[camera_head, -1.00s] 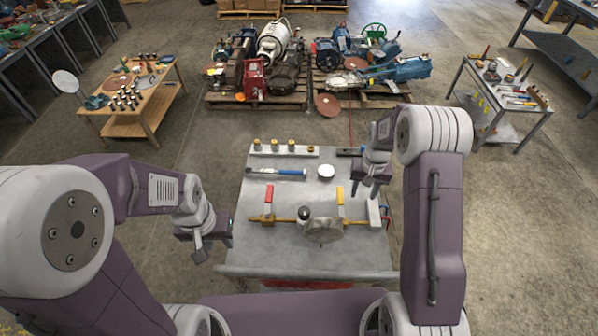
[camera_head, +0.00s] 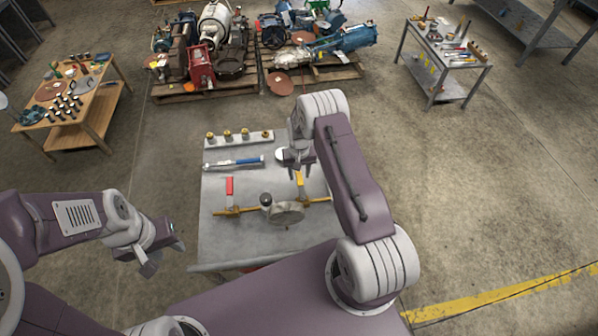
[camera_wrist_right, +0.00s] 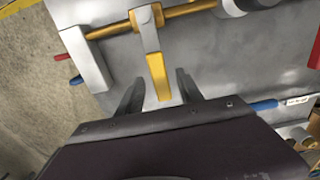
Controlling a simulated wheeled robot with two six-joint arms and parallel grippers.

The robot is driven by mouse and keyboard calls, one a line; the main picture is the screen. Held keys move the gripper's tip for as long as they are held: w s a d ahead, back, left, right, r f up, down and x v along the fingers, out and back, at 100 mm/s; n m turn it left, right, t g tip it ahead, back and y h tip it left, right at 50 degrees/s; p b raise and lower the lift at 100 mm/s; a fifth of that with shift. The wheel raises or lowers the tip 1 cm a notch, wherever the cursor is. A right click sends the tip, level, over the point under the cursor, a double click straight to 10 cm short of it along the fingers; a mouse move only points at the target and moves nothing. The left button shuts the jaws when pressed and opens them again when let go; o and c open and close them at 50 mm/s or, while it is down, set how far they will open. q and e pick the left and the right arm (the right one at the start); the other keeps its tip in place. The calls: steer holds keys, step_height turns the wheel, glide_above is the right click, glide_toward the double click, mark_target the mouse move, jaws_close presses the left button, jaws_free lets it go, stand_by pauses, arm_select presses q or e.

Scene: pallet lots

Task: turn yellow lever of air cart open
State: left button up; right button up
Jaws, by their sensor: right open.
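The yellow lever (camera_head: 300,184) stands on the right part of a brass pipe (camera_head: 240,210) on the grey cart top (camera_head: 225,245). In the right wrist view the lever (camera_wrist_right: 158,78) points toward my right gripper (camera_wrist_right: 160,92), its yellow end lying between the two dark, spread fingers. I cannot tell whether they touch it. In the head view my right gripper (camera_head: 297,170) is just above the lever's far end.
A blue-handled tool (camera_head: 235,162) and a strip with several brass fittings (camera_head: 238,137) lie farther back. Loaded pallets (camera_head: 205,88), a wooden table (camera_head: 95,115) and a grey trolley (camera_head: 445,60) stand beyond.

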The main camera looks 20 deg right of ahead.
steer(key=shift+f, duration=0.3)
jaws_close()
stand_by(1.2)
